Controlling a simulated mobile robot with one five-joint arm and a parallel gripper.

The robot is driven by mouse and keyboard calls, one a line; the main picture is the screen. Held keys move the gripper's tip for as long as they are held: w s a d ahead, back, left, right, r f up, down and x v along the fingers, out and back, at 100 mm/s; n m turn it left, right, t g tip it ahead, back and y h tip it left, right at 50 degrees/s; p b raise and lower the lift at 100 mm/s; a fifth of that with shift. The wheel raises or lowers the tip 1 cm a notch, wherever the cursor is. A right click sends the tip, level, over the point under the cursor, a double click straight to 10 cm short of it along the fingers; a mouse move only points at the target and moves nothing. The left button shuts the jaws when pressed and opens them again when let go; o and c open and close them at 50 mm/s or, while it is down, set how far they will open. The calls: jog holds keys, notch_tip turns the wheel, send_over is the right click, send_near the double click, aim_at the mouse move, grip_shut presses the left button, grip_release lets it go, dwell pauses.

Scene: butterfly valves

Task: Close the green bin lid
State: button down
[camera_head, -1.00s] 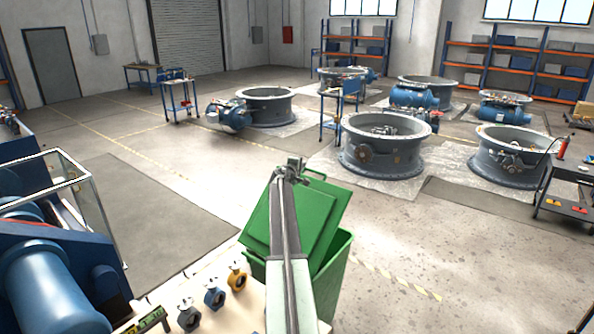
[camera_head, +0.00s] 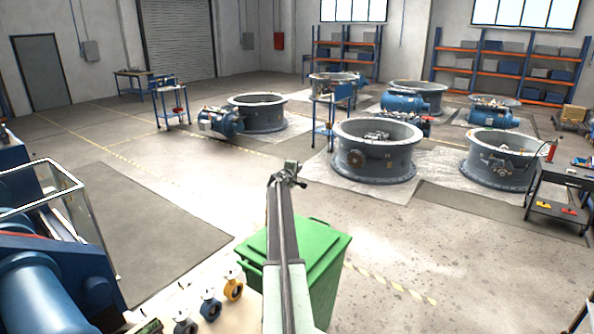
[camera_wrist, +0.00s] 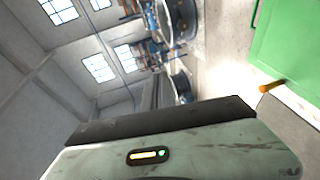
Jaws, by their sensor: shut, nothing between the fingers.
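The green bin (camera_head: 328,285) stands on the floor in front of me, partly hidden behind my arm. Its green lid (camera_head: 313,240) lies flat across the bin's top, and no gap shows between lid and bin. My gripper (camera_head: 292,170) is above and beyond the lid's far edge, apart from it in the head view. The gripper is small there, and it is shut and empty. In the wrist view a green surface of the bin or its lid (camera_wrist: 288,45) shows at the upper right.
A bench with small blue and yellow valves (camera_head: 233,287) is at the lower left, beside the bin. A glass-sided blue machine (camera_head: 50,240) stands further left. Large grey valve rings (camera_head: 375,150) stand beyond. The floor right of the bin is clear.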

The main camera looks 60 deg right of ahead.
jog(key=s+d+r+p, duration=0.2)
jog(key=r+p, duration=0.2)
jog(key=r, duration=0.1)
jog(key=s+d+r+p, duration=0.1)
jog(key=d+r+p, duration=0.1)
jog(key=r+p, duration=0.3)
jog(key=shift+s+r, duration=0.2)
jog(key=shift+s, duration=0.15)
